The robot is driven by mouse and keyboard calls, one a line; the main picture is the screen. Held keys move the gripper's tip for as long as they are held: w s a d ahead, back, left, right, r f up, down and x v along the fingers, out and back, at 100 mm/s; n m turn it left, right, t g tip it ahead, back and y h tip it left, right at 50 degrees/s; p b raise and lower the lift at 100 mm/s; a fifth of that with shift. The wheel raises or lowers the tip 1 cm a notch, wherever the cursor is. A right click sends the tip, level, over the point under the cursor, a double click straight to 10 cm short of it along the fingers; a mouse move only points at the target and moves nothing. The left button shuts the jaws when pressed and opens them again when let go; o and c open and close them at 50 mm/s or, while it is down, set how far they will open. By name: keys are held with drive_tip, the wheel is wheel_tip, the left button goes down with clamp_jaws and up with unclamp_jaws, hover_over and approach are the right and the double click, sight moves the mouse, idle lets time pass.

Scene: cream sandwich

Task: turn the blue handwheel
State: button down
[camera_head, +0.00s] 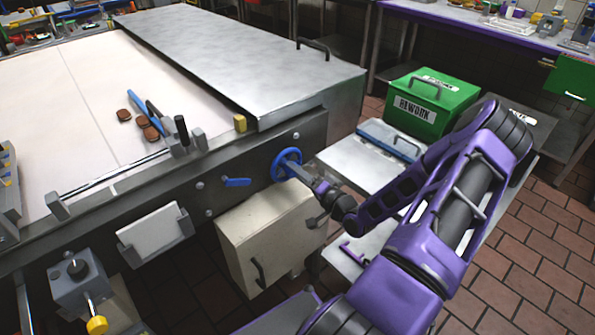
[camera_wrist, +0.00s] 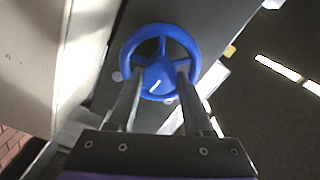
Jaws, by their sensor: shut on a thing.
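The blue handwheel (camera_head: 286,164) is mounted on the dark side panel of the conveyor, near its right end. It also shows in the wrist view (camera_wrist: 128,48), with its spokes and hub between my fingers. My gripper (camera_head: 300,172) reaches the wheel from the lower right. In the wrist view my gripper (camera_wrist: 168,72) has one finger on each side of the hub, and the fingertips meet the wheel's inner part. It is shut on the handwheel. The exact contact points are partly hidden by the fingers.
A blue lever (camera_head: 237,182) sits on the panel left of the wheel. A cream box (camera_head: 265,235) with a handle is below. A green REWORK box (camera_head: 425,105) and a blue-edged tray (camera_head: 388,140) stand on a metal table to the right. Brown sandwiches (camera_head: 151,133) lie on the belt.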

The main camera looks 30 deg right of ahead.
drive_tip(key=m, duration=0.4)
drive_tip(key=shift+m+p, duration=0.3)
drive_tip(key=shift+p, duration=0.05)
drive_tip(key=m, duration=0.3)
drive_tip(key=shift+m, duration=0.4)
drive_tip(key=m+p, duration=0.1)
drive_tip(key=m, duration=0.2)
drive_tip(key=shift+f, duration=0.1)
drive_tip(key=shift+m, duration=2.1)
drive_tip(key=shift+a+f, duration=0.1)
drive_tip(key=shift+c, duration=1.4)
unclamp_jaws()
drive_tip(key=shift+s, duration=0.15)
